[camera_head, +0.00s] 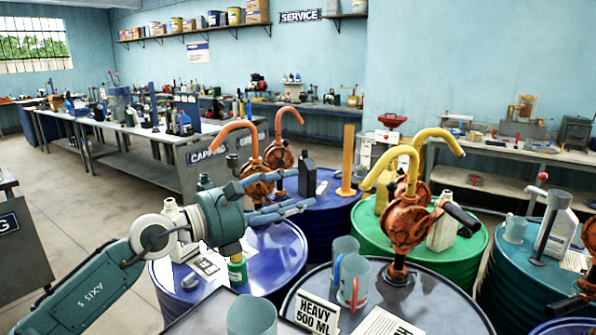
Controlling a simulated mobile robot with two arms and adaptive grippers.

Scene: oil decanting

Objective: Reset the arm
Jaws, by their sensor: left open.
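My left arm reaches in from the lower left, and its teal gripper (306,191) points right above the blue drum (283,268). A white bottle (177,228) and a small green-labelled container (237,270) stand on the blue drum beside and below the gripper. My right gripper is not in view.
A dark drum (440,305) at the front carries an orange pump with a yellow spout (405,222), mugs (354,280) and a "HEAVY 500 ML" sign (317,313). A green drum (470,255) and a teal drum (490,270) stand to the right. Open floor (95,215) lies left.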

